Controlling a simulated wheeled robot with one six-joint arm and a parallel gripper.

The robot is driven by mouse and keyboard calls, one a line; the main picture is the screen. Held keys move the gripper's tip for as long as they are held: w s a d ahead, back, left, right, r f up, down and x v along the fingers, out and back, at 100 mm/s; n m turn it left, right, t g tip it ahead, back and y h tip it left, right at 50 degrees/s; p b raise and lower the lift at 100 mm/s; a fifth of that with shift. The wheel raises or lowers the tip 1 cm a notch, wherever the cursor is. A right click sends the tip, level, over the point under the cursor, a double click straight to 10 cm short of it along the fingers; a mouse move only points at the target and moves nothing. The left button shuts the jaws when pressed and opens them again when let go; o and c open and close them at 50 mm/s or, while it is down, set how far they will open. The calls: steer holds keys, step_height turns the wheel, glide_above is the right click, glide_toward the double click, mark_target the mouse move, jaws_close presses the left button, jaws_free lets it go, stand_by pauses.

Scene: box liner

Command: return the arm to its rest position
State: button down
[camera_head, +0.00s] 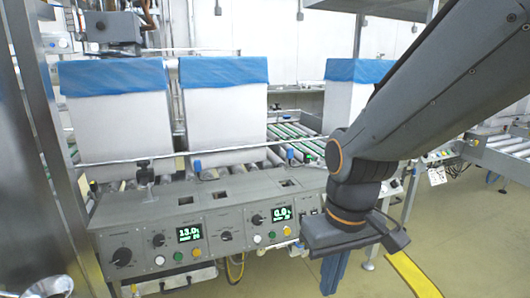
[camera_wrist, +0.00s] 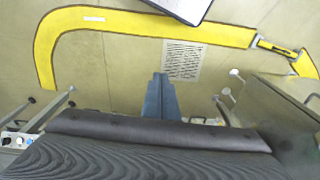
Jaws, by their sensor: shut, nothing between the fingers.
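My arm reaches in from the upper right of the head view and bends down at the wrist, in front of the right end of the control panel. My gripper (camera_head: 331,288) points down below the wrist, over open floor. Its two blue fingers are together with nothing between them; they also show in the wrist view (camera_wrist: 160,76). The fingers touch nothing that I can see.
A grey control panel (camera_head: 220,208) with knobs and two green displays stands left of my wrist. Behind it, white boxes (camera_head: 225,115) with blue liners stand on a roller conveyor (camera_head: 290,131).

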steer(key=s+d+r+m+p, duration=0.3)
steer(key=d+r+p, duration=0.4)
steer(key=p, duration=0.8)
step_height(320, 180, up, 2)
steer(key=shift+s+d+g+h, duration=0.2)
steer(key=shift+d+g+h, duration=0.1)
steer(key=shift+g, duration=0.1)
